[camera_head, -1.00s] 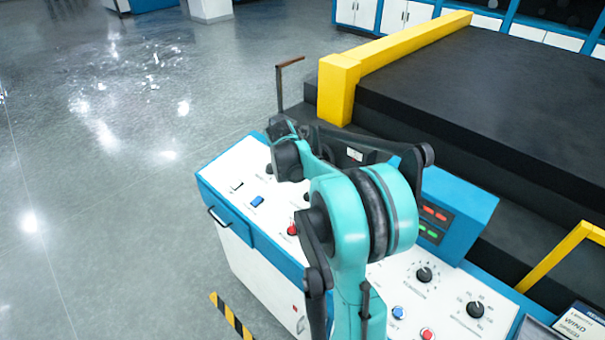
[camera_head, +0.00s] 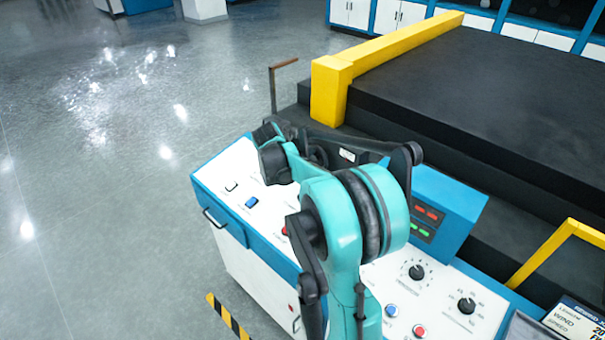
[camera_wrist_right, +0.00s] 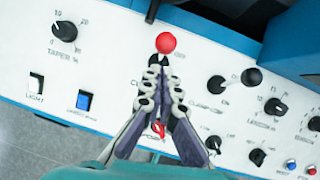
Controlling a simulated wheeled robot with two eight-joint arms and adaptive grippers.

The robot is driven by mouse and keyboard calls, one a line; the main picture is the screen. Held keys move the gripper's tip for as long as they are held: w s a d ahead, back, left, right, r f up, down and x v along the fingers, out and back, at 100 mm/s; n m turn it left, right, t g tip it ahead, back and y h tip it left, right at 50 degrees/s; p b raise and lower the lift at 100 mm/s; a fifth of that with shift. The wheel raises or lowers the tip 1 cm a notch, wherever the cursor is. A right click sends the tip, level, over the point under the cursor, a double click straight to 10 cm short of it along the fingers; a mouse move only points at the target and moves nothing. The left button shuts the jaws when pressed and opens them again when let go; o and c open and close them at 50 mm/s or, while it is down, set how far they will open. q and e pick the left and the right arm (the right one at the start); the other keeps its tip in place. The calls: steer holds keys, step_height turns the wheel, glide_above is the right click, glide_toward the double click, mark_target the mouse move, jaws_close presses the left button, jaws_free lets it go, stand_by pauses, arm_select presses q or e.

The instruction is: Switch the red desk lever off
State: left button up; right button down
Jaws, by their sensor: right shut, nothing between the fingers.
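The lever with the red ball knob (camera_wrist_right: 166,43) stands on the white control panel in the right wrist view. My right gripper (camera_wrist_right: 160,76) is shut and empty, its fingertips just below the red knob in that view. I cannot tell whether they touch the lever. In the head view my teal right arm hides the lever and most of the gripper. My left gripper is not in view.
A black-knobbed lever (camera_wrist_right: 252,77) stands right of the red one. A dial (camera_wrist_right: 64,31), a light switch (camera_wrist_right: 36,84) and a blue power switch (camera_wrist_right: 84,101) lie left. A blue display box (camera_head: 440,208) rises behind the panel.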

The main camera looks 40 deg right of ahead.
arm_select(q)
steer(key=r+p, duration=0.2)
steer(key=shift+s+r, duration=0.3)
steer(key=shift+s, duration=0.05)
arm_select(e)
steer(key=v, duration=1.1)
steer(key=shift+s, duration=0.2)
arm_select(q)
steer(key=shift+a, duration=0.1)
arm_select(e)
steer(key=shift+a+f, duration=0.1)
arm_select(q)
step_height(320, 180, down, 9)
steer(key=b, duration=0.9)
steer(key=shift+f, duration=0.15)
arm_select(e)
steer(key=s+a+f+m+t+y, duration=0.2)
steer(key=s+a+f+m, duration=0.3)
steer(key=a+m, duration=0.2)
steer(key=s+a+f+m+t+y, duration=0.1)
steer(key=s+a+f+m, duration=0.4)
steer(key=a, duration=0.5)
steer(key=s+a+f+m+t+y, duration=0.2)
steer(key=s+a+f+m, duration=0.2)
steer(key=s+a+m, duration=0.3)
steer(key=shift+a+f+m+t+y, duration=0.3)
steer(key=shift+a+f+m, duration=0.1)
steer(key=shift+a+m, duration=0.45)
